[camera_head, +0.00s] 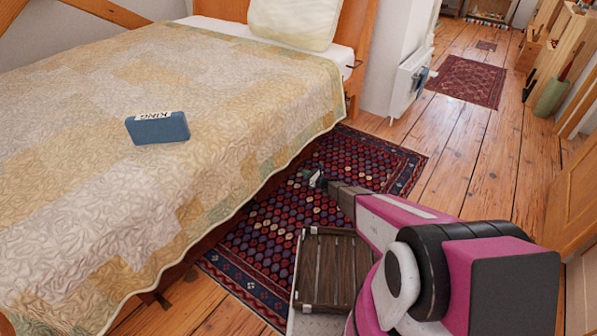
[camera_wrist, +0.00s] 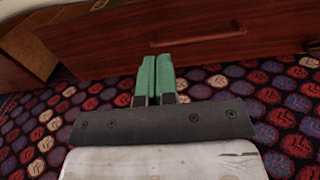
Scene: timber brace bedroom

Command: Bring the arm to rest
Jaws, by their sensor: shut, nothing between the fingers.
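My gripper (camera_head: 316,179) is low over the patterned rug beside the bed, at the end of my magenta arm. In the wrist view its two green fingers (camera_wrist: 154,75) are together with nothing between them. They point toward the dark red wooden side of the bed (camera_wrist: 120,45); I cannot tell the exact gap. The bed (camera_head: 70,110) with its patchwork quilt fills the left of the head view. A blue book (camera_head: 158,128) marked "KING" lies on the quilt, away from my gripper.
The dark red rug (camera_head: 260,232) lies along the bed. A slatted wooden crate (camera_head: 333,270) is below my arm. A white radiator (camera_head: 408,82) stands on the wall past the bed. A second rug (camera_head: 468,80) lies farther off. Plank floor (camera_head: 505,150) on the right is mostly clear.

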